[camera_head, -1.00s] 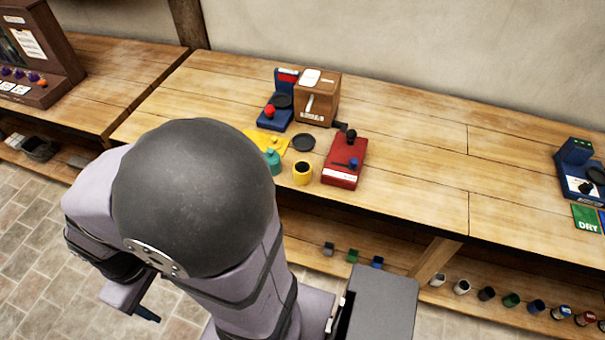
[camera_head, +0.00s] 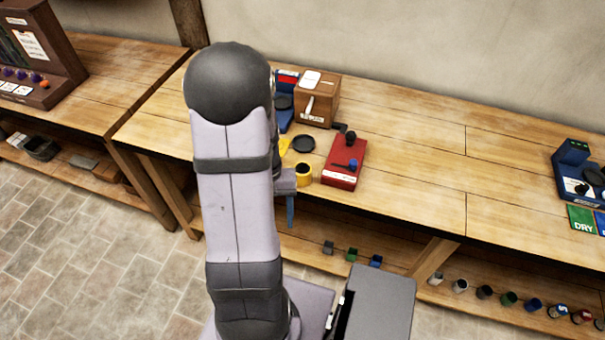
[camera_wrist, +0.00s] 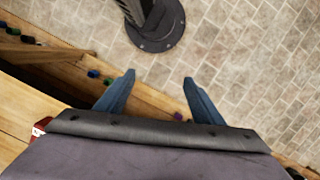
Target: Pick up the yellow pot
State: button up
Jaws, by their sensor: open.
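The yellow pot (camera_head: 303,174) is a small round cup with a dark inside. It stands upright near the front edge of the wooden bench, left of a red device, in the head view. My gripper (camera_head: 290,208) is largely hidden behind my arm there, with a blue finger hanging just left of the pot, at the bench's front edge. In the wrist view my gripper (camera_wrist: 159,82) shows two blue fingers spread apart with nothing between them. The pot cannot be made out in the wrist view.
The red device (camera_head: 345,163) stands close right of the pot, and a dark round disc (camera_head: 303,143) lies behind it. A wooden box (camera_head: 317,101) and a blue device (camera_head: 284,106) stand further back. The bench to the right is mostly clear. Small coloured cups line the lower shelf.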

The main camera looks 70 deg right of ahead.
aim_at(301, 176)
jog(key=shift+t+h, duration=0.3)
jog(key=shift+h, duration=0.4)
jog(key=s+d, duration=0.1)
jog(key=d, duration=0.3)
jog(key=s+d, duration=0.1)
jog(key=d, duration=0.9)
jog(key=shift+s+d+r, duration=0.2)
jog(key=shift+s+d, duration=0.05)
jog(key=shift+s, duration=0.15)
jog(key=d+r+n, duration=0.4)
jog(key=n, duration=0.2)
jog(key=shift+w+d+h, duration=0.3)
jog(key=shift+w+h, duration=0.1)
jog(key=shift+w, duration=0.05)
jog(key=shift+f+p, duration=0.6)
jog(key=shift+f, duration=0.55)
jog(key=shift+a+f+p, duration=0.15)
jog(key=shift+f+p, duration=0.2)
jog(key=shift+p, duration=0.1)
jog(key=shift+f+p, duration=0.95)
jog(key=shift+f, duration=1.25)
